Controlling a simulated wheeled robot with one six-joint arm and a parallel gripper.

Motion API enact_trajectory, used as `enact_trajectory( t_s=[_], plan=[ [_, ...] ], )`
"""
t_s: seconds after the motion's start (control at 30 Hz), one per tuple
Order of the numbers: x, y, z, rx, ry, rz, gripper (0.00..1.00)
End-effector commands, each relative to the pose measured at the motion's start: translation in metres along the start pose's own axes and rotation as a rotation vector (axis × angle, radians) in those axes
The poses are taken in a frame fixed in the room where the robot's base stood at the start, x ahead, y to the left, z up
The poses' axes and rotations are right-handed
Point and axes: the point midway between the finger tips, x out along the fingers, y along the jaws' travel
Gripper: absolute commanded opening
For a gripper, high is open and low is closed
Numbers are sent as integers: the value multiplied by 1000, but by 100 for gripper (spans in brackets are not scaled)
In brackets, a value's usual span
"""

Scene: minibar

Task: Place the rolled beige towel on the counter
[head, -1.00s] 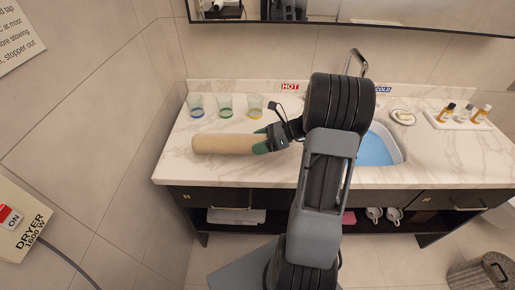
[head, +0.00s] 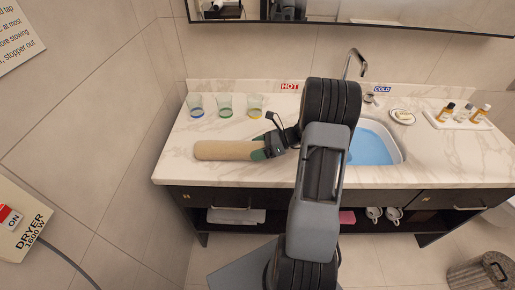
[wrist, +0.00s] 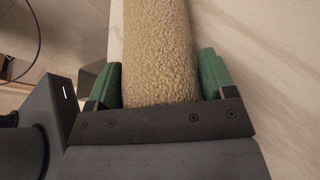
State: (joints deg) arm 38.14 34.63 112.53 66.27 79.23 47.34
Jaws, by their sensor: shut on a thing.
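The rolled beige towel (head: 224,150) lies lengthwise over the left front part of the marble counter (head: 190,172) in the head view. My gripper (head: 262,150) is at the towel's right end, shut on it. In the wrist view the towel (wrist: 160,45) sits between the two green fingers of my gripper (wrist: 160,82). The towel is at or very close to the counter surface; I cannot tell if it fully rests there. Its right end is hidden by the fingers.
Three glasses (head: 225,105) stand behind the towel. A basin (head: 375,145) with blue water and a tap (head: 355,62) is to the right. A soap dish (head: 402,117) and a tray of small bottles (head: 440,122) are further right. The counter's front edge (head: 230,184) is near.

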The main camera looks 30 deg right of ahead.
Motion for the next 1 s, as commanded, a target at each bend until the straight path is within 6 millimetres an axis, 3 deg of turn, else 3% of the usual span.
enact_trajectory(
  t_s=[0.03, 0.07, 0.3, 0.63, 1.0],
  plan=[
    [1, -1, -2, 0, -1, 0, 48],
    [1, -1, -2, 0, 0, 0, 78],
    [1, 0, -1, 0, 0, 0, 100],
    [-5, 0, 2, -1, -1, -2, 100],
    [-72, 0, 1, -1, 0, -5, 100]
  ],
)
